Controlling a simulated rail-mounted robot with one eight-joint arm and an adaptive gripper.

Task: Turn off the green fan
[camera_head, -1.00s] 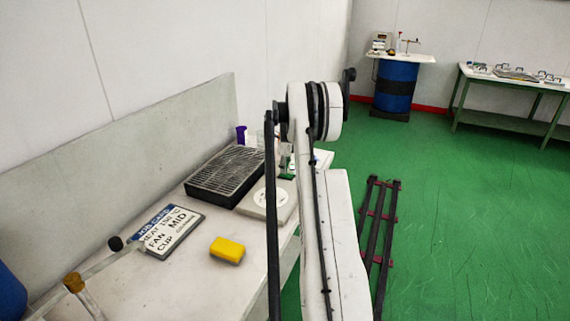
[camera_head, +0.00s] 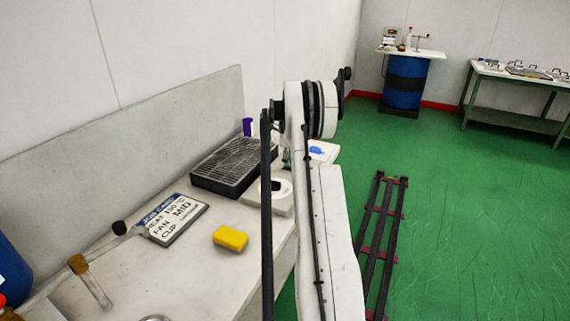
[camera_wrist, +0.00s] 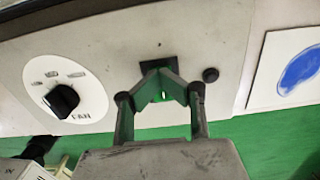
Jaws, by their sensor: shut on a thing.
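In the wrist view, my gripper (camera_wrist: 163,95) has its two fingers brought together over a small black square switch housing (camera_wrist: 157,66) on a pale panel (camera_wrist: 210,45). Its jaws are shut on a green switch (camera_wrist: 165,97), which shows only as a bright green bit between the fingertips and is mostly hidden. Left of it is a white round dial with a black knob (camera_wrist: 62,101), marked FAN; its smaller labels are hard to read. In the head view, the pale control box (camera_head: 283,204) is partly hidden by my arm, and my gripper is hidden too.
A small round black button (camera_wrist: 210,75) is right of the switch. A white pad with a blue patch (camera_wrist: 301,70) lies further right. On the bench are a black grille (camera_head: 232,167), a sign (camera_head: 178,218), a yellow sponge (camera_head: 230,238) and a corked tube (camera_head: 92,283).

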